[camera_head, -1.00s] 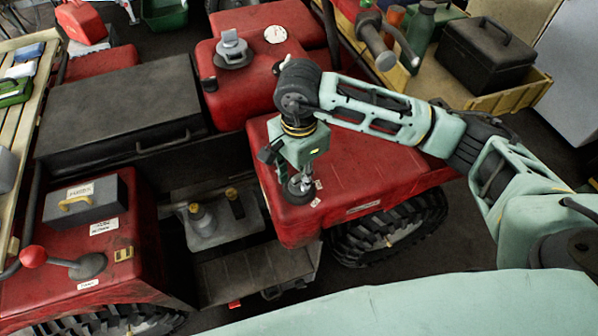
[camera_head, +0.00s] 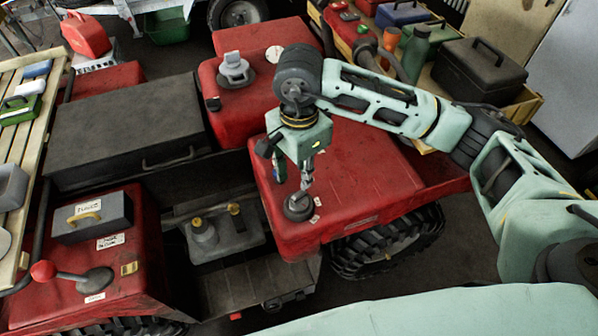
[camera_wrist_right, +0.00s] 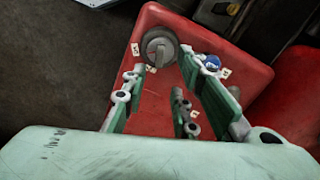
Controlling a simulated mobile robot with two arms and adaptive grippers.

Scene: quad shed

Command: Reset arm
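My right arm reaches in from the right in the head view. My right gripper (camera_head: 306,180) points down over the front corner of the red vehicle body. Just below it is a round dark-based rotary knob (camera_head: 298,208) with a grey handle. In the right wrist view the knob (camera_wrist_right: 160,46) lies beyond the fingertips, near the corner of the red panel. The gripper's green fingers (camera_wrist_right: 165,85) stand apart with nothing seen between them. Small white labels sit beside the knob. My left gripper is not in view.
A similar grey knob (camera_head: 235,70) stands farther back. A red-balled lever (camera_head: 43,271) and a grey box with a yellow handle (camera_head: 90,218) are at left. A black toolbox (camera_head: 478,70) stands back right. A blue-topped part (camera_wrist_right: 212,62) shows near the right finger.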

